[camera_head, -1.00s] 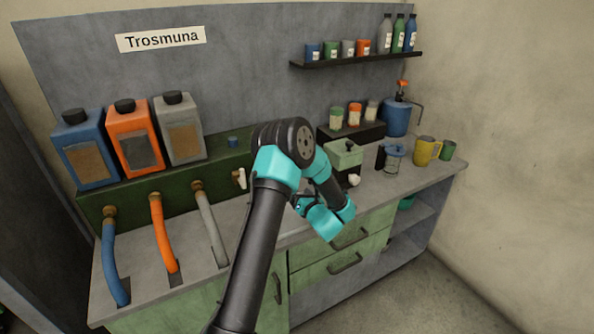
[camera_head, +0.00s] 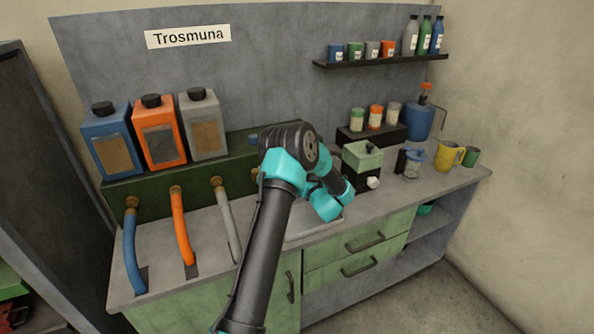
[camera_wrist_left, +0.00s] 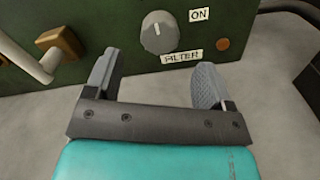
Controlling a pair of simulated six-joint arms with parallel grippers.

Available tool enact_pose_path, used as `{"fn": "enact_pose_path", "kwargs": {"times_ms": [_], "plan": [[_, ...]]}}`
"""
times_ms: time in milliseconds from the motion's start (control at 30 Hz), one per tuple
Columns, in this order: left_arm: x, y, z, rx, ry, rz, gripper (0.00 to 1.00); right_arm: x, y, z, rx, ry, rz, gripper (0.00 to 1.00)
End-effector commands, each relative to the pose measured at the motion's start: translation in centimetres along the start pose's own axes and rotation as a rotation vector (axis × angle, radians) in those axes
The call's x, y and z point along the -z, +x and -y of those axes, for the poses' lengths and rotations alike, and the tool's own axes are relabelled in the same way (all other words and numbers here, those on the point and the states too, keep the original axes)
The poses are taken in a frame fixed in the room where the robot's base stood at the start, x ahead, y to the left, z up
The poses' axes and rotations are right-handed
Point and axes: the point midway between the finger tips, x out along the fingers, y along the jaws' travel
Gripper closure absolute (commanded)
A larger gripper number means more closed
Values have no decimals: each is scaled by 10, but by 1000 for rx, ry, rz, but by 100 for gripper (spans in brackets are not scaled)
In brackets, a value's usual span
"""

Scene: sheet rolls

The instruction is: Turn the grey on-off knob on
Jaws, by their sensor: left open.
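The grey knob (camera_wrist_left: 159,32) is on a dark green panel in the left wrist view. Its pale pointer line points roughly up, while the ON label (camera_wrist_left: 199,14) is to its upper right. A FILTER label (camera_wrist_left: 182,57) is just below it. My left gripper (camera_wrist_left: 157,62) is open and empty, with its two fingers apart below the knob, one to each side and not touching it. In the head view my left arm hides the knob and the gripper's fingers. My right gripper is not in view.
A pale lever on a brass fitting (camera_wrist_left: 62,43) is left of the fingers. A brown round spot (camera_wrist_left: 222,44) is right of the labels. Blue, orange and grey hoses (camera_head: 228,225) run down to the worktop (camera_head: 390,205). A green-topped machine (camera_head: 362,158) stands right of my arm.

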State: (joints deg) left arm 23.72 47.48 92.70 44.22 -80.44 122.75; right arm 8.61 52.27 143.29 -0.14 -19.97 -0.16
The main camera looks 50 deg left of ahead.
Motion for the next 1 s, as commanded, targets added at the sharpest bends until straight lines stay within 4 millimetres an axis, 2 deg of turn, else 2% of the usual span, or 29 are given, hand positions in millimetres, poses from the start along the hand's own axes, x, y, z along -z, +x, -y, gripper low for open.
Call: {"fn": "enact_pose_path", "kwargs": {"times_ms": [200,433,600,833,1000], "plan": [[1,38,0,-2,0,0,24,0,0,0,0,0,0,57],[0,68,0,-1,0,0,24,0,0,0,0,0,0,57],[0,75,0,0,1,1,24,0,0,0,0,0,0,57],[0,75,0,1,1,1,24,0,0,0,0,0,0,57],[0,75,0,1,1,1,39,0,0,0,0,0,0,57]]}}
